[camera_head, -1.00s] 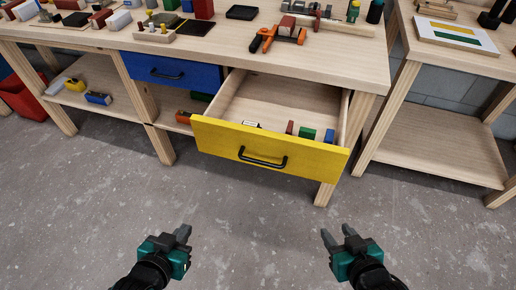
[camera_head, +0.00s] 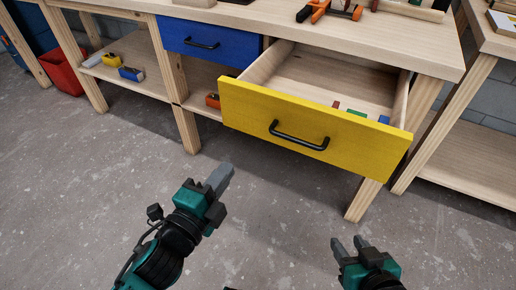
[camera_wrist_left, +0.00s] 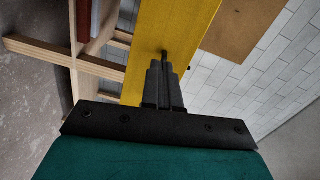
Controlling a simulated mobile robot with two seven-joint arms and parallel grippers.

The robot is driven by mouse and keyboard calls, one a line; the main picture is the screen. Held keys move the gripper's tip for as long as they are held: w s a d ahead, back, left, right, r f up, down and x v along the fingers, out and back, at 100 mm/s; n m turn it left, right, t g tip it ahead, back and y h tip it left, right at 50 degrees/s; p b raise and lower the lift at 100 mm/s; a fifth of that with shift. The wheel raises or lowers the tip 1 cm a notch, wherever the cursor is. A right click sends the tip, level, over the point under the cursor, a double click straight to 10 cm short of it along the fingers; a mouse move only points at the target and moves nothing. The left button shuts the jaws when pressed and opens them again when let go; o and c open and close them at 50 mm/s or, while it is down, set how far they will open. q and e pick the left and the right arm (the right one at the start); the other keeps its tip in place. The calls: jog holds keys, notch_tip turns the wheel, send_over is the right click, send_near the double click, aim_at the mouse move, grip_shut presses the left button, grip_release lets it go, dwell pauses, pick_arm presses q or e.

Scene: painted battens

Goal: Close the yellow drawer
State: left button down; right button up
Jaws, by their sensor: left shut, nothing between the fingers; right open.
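The yellow drawer (camera_head: 310,125) stands pulled out of the wooden workbench, with a black bar handle (camera_head: 299,136) on its front. Small blocks lie inside it, partly hidden by the front. My left gripper (camera_head: 222,176) is shut and empty, in front of and below the drawer's left part, apart from it in the head view. In the left wrist view the shut fingers (camera_wrist_left: 163,85) point toward the yellow front (camera_wrist_left: 165,22), and a dark bit of the handle shows by the tips. My right gripper (camera_head: 350,244) is open and empty, low in front of the drawer's right side.
A blue drawer (camera_head: 190,41) left of the yellow one is shut. The bench top (camera_head: 400,45) holds tools near its edge. Bench legs (camera_head: 185,130) stand below. A second bench (camera_head: 470,160) is at the right. The floor in front is clear.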

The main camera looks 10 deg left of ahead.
pick_arm(q)
jog(key=m, duration=0.2)
jog(key=b, duration=0.2)
send_near(265, 122)
jog(key=shift+h, duration=0.4)
jog(key=x, duration=0.5)
jog(key=shift+w+f, duration=0.2)
jog(key=shift+w, duration=0.2)
jog(key=shift+w+d, duration=0.15)
jog(key=shift+w, duration=0.4)
jog(key=shift+r, duration=0.1)
